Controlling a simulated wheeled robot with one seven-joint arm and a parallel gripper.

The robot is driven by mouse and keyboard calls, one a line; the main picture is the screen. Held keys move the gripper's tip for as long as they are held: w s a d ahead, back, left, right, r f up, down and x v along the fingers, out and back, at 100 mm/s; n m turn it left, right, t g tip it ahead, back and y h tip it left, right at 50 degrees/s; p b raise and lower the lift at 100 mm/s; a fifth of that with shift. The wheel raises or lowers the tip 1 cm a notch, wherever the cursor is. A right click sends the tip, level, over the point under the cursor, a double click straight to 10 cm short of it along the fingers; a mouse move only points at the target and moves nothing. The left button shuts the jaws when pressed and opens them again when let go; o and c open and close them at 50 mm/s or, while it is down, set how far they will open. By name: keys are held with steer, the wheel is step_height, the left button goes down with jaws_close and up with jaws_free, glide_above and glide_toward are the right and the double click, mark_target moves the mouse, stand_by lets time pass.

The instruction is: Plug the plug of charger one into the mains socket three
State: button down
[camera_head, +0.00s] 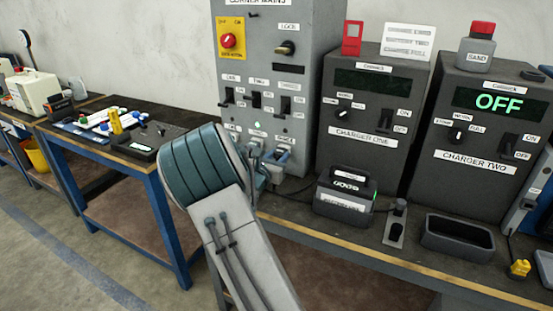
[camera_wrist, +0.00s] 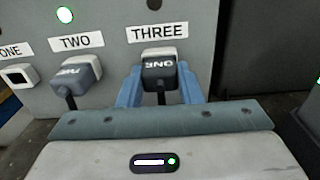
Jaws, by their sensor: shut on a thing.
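In the wrist view the dark plug marked ONE (camera_wrist: 159,73) sits between the two blue fingers of my gripper (camera_wrist: 160,85), which is shut on it. The plug is right at mains socket three (camera_wrist: 158,51), under the label THREE, and covers most of it. I cannot tell whether it is fully seated. Its cable runs down from it. In the head view my arm hides most of the gripper and plug at the foot of the grey mains box (camera_head: 265,75). Charger one (camera_head: 372,125) stands right of that box, its display dark.
Another plug (camera_wrist: 76,75) sits at socket two, close left of my gripper. Socket one (camera_wrist: 18,76) is empty. A battery pack (camera_head: 345,195) stands before charger one. Charger two (camera_head: 480,130) shows OFF. A black tray (camera_head: 457,237) lies before it.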

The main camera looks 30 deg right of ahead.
steer(key=shift+d, duration=0.1)
steer(key=c, duration=0.9)
jaws_free()
steer(key=shift+c, duration=0.2)
steer(key=v, duration=1.3)
steer(key=shift+s+a, duration=0.2)
steer(key=shift+a, duration=0.1)
